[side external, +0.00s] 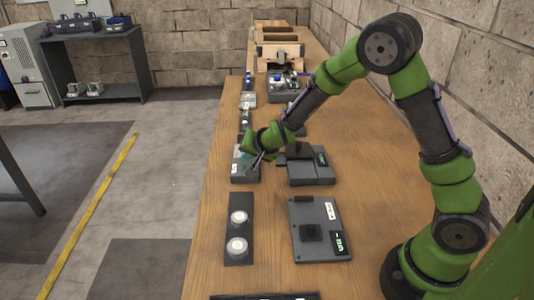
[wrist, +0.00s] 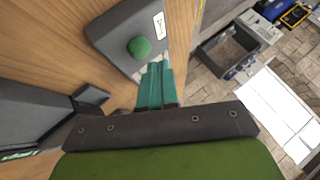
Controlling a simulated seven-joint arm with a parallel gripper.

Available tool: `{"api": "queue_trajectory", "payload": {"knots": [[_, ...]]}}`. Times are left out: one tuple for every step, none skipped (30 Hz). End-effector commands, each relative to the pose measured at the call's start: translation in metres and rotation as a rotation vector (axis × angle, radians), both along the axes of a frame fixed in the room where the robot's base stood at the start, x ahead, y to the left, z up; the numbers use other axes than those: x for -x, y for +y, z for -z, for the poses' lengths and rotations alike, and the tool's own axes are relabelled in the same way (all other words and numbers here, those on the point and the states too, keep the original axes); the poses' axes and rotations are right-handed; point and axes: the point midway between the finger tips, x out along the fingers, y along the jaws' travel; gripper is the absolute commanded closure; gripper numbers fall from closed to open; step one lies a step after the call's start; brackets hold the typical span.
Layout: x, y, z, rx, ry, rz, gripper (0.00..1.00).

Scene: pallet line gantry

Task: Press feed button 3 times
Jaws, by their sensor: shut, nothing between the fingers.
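A grey box (wrist: 118,30) with a round green button (wrist: 139,47) and a small white label is in the wrist view. The label is too small to read, so I cannot tell if this is the feed button. My gripper (wrist: 154,68) has its teal fingers shut and empty, with the tips close to the button's lower right in the picture. Contact cannot be told. In the side view my gripper (side external: 247,161) is over the grey box (side external: 241,178) near the table's left edge, and the arm hides the button.
A dark panel with two white round knobs (side external: 238,246) lies nearer the camera. Grey units (side external: 305,212) and (side external: 322,180) stand to the right. Small devices (side external: 248,99) and a brown crate (side external: 277,50) are farther back. Bare wood lies between them.

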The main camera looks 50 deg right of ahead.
Motion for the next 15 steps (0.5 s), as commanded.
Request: {"api": "queue_trajectory", "payload": {"knots": [[0.0,0.0,-0.002,0.0,-0.001,0.0,1.0],[0.0,0.0,-0.003,0.001,-0.001,-0.001,1.0],[0.0,0.001,-0.006,0.001,-0.002,-0.002,1.0],[-0.001,0.001,-0.009,0.001,-0.003,-0.001,1.0],[-0.001,0.0,-0.013,0.001,-0.004,-0.001,1.0],[-0.001,0.001,-0.017,0.0,-0.004,-0.001,1.0],[-0.001,0.001,-0.02,0.0,-0.004,-0.001,1.0],[-0.001,0.001,-0.023,0.0,-0.004,-0.001,1.0],[-0.001,0.001,-0.027,-0.002,-0.004,-0.001,1.0],[-0.001,0.001,-0.03,0.0,-0.004,-0.001,1.0],[-0.001,0.001,-0.033,0.001,-0.003,-0.001,1.0],[-0.001,0.001,-0.037,0.002,-0.003,-0.003,1.0],[-0.001,0.001,-0.04,0.002,-0.003,-0.003,1.0],[-0.001,0.001,-0.042,0.001,-0.003,-0.001,1.0],[-0.001,0.001,-0.045,0.0,-0.003,-0.002,1.0]]}}
